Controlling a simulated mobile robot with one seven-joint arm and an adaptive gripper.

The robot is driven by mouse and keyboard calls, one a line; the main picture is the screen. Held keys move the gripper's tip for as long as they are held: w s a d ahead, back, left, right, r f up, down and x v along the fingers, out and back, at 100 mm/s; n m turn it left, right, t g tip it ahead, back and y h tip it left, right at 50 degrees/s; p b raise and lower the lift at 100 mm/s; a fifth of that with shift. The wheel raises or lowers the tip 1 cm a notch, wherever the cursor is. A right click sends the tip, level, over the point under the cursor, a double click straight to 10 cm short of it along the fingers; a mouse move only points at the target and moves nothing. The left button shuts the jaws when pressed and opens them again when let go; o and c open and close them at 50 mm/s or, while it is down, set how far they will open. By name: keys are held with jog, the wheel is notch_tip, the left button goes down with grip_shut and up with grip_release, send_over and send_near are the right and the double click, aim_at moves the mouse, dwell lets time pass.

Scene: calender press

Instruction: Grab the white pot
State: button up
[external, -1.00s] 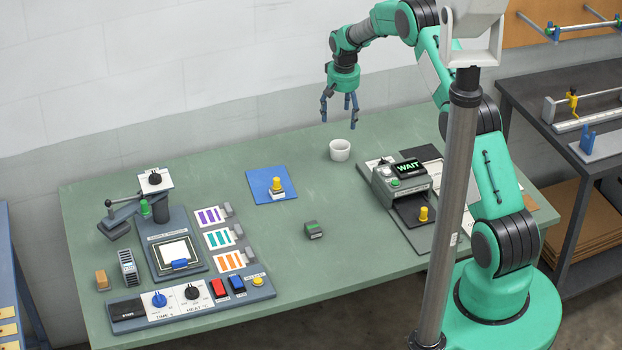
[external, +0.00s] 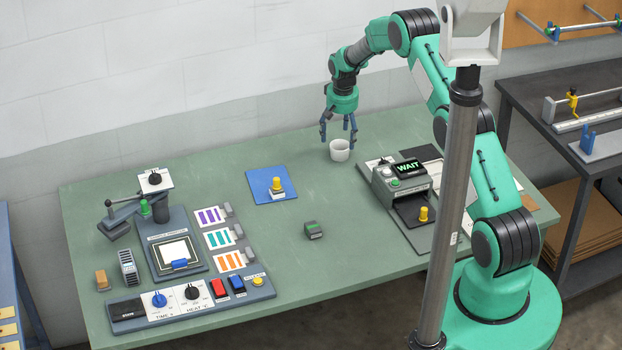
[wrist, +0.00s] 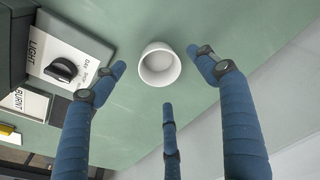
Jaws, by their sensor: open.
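The white pot (external: 340,151) is a small round cup standing upright on the green table near its back edge. In the wrist view the pot (wrist: 158,66) shows its open mouth and looks empty. My gripper (external: 338,139) points down just above the pot, its blue fingers spread. In the wrist view my gripper (wrist: 160,75) is open, with one fingertip left of the pot, one right of it, and a third finger below it in the picture. No finger clearly touches the pot, and nothing is held.
A grey machine with a WAIT display (external: 403,178) stands close to the right of the pot. A blue mat (external: 258,186) with a yellow-knobbed piece lies to the left. The table around the pot is otherwise clear.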

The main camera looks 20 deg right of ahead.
aim_at(340, 145)
jog(key=shift+f, duration=0.1)
dwell(0.3)
jog(key=shift+w+d+f, duration=0.1)
jog(key=shift+w+f, duration=0.05)
jog(key=shift+f, duration=1.1)
jog(key=shift+w+d+f, duration=0.1)
jog(key=shift+w+f, duration=0.05)
jog(key=shift+f, duration=1.1)
jog(key=shift+c, duration=0.2)
jog(key=c, duration=1.2)
